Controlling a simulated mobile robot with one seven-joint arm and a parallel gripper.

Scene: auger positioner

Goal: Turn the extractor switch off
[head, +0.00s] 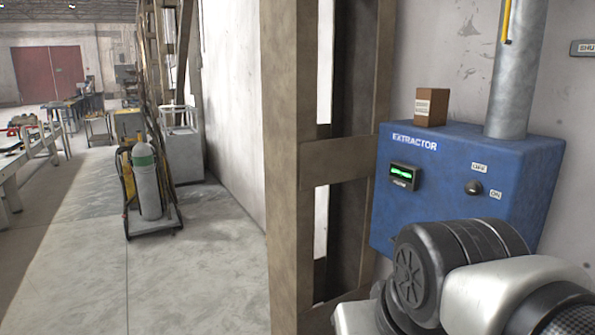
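The extractor (455,165) is a blue box on the wall at the right, marked "EXTRACTOR" in white. Its switch (473,188) is a small dark round knob on the front face at the right. One small label sits above the knob and an "ON" label sits to its right; which way the knob points is too small to tell. A small display (404,177) on the left of the face glows green. My arm covers the lower right of the box. My gripper is not in view.
A tan steel column (290,160) stands just left. A gas cylinder on a cart (148,180) is further left. The floor between is clear.

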